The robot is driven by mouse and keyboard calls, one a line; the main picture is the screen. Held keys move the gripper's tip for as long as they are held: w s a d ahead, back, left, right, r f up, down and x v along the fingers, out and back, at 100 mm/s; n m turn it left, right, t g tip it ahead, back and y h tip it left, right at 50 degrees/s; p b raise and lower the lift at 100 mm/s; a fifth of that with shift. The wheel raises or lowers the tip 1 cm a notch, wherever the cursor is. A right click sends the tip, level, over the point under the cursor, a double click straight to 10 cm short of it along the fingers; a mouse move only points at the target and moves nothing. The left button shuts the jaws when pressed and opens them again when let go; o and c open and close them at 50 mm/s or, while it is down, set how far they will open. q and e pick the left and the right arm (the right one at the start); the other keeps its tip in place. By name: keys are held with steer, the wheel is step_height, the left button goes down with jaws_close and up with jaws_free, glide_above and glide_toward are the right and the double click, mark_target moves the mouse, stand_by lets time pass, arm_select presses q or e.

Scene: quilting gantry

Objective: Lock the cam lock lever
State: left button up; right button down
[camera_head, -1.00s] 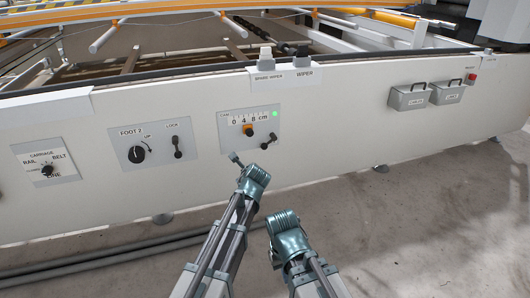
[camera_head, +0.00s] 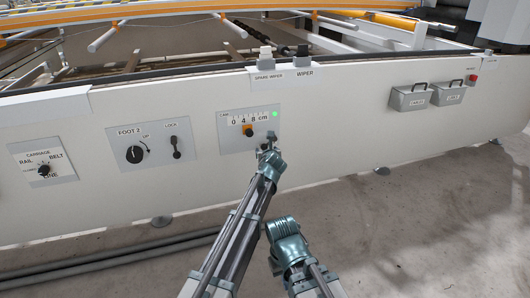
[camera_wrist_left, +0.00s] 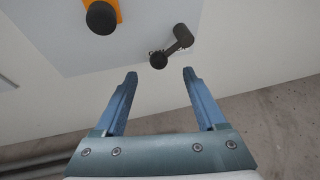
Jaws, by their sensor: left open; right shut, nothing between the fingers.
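The cam lock lever is a black lever (camera_wrist_left: 174,46) with a round pivot knob and a thicker handle end, on the grey CAM panel (camera_head: 226,136). In the left wrist view it tilts up to the right. In the head view my left gripper partly covers it. My left gripper (camera_wrist_left: 159,73) is open, its two blue fingers pointing toward the panel, with the knob end just beyond the gap between the tips. It holds nothing. My right gripper (camera_head: 286,231) is shut and empty, low in front of the machine.
An orange slider with a black knob (camera_head: 248,131) sits left of the lever; it also shows in the left wrist view (camera_wrist_left: 101,17). A green light (camera_head: 275,114) is lit above. The FOOT 2 panel (camera_head: 150,146) and CARRIAGE panel (camera_head: 43,166) lie further left.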

mark_target(265, 147)
arm_select(q)
steer(key=b+x, duration=0.2)
steer(key=x, duration=0.5)
jaws_close()
stand_by(0.3)
stand_by(1.1)
